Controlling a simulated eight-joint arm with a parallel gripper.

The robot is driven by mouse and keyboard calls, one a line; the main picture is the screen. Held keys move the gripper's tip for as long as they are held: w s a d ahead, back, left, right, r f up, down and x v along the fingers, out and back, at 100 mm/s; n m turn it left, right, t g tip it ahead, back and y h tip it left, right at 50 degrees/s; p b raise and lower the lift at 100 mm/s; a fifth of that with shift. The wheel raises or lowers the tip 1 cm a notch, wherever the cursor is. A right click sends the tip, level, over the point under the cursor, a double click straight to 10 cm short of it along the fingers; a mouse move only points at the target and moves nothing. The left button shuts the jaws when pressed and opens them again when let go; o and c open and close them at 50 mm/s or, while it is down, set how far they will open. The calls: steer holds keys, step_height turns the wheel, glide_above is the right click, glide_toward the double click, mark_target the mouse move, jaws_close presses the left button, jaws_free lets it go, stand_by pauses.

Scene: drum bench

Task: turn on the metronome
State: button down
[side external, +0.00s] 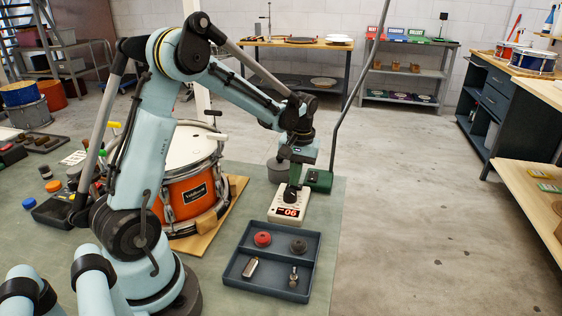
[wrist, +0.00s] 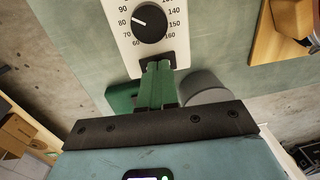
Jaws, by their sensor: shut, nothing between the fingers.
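The metronome (side external: 280,216) is a white box lying on the green mat, with lit red digits that look like "06" in the side view. Its black dial (wrist: 149,23) is ringed by numbers, and the white pointer is near 80. A dark piece (wrist: 144,59), perhaps a switch, shows at the box's end and is partly hidden by my fingers. My gripper (wrist: 158,66) is shut and empty, with its green fingertips over that end. In the side view my gripper (side external: 295,179) is just above the box, behind the dial; contact cannot be told.
A green stand base (side external: 319,181) with a tall pole and a grey cylinder (side external: 277,170) are close to my gripper. An orange drum (side external: 188,195) stands on a wooden board to the left. A dark tray (side external: 270,275) with several small parts lies in front. Floor is clear at right.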

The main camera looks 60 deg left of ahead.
steer(key=shift+r, duration=0.15)
step_height(320, 180, up, 14)
steer(key=s+a, duration=0.1)
steer(key=shift+s, duration=0.15)
steer(key=shift+a, duration=0.1)
stand_by(0.3)
steer(key=s+d+f+m+t, duration=0.2)
steer(key=s+d+m+t, duration=0.2)
steer(key=d, duration=0.4)
steer(key=s+d+f+m+t, duration=0.2)
steer(key=s+d+m+t, duration=0.2)
steer(key=d, duration=0.5)
steer(key=shift+s+f+m+h, duration=0.3)
steer(key=shift+s+f+m, duration=0.05)
steer(key=shift+s+m, duration=0.2)
steer(key=shift+w+a+r, duration=0.1)
